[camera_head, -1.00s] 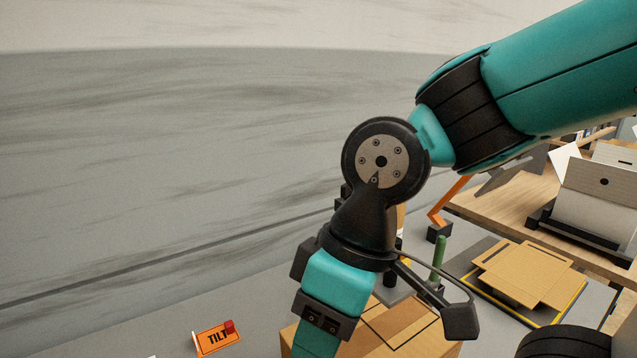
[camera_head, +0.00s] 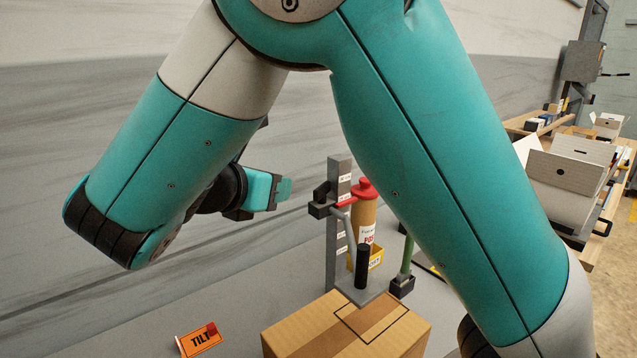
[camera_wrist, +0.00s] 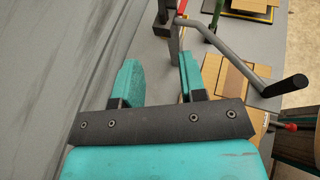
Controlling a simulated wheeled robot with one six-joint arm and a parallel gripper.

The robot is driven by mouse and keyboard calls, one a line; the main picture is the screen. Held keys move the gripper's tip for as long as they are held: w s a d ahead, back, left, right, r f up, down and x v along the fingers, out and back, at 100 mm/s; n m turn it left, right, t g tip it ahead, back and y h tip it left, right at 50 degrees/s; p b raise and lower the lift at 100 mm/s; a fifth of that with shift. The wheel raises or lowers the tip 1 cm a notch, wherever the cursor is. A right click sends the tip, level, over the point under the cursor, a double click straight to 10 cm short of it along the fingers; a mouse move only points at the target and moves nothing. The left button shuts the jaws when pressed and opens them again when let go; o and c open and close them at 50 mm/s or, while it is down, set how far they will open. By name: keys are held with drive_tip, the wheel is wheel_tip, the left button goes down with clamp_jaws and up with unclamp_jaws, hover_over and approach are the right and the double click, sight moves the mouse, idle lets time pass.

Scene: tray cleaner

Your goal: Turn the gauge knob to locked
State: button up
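The grey upright gauge post (camera_head: 338,225) with white labels stands behind the carton in the head view. A black block (camera_head: 321,202) sits on its upper part, with a red piece (camera_head: 345,204) beside it, perhaps the knob. A grey bent rod with a black grip (camera_head: 362,268) hangs in front. My gripper (camera_head: 286,189) is left of the post, apart from it. In the wrist view its fingers (camera_wrist: 160,60) are spread with nothing between them. The post (camera_wrist: 173,45) and the bent rod (camera_wrist: 232,52) are ahead. The knob's setting cannot be read.
A cardboard box (camera_head: 310,325) stands in front of the post. An orange TILT sign (camera_head: 200,340) lies to its left. A tan cylinder with a red top (camera_head: 362,220) and a green post (camera_head: 407,252) stand close to the gauge.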

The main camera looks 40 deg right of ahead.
sight(321, 186)
drive_tip(key=p+x, duration=0.3)
drive_tip(key=x, duration=1.4)
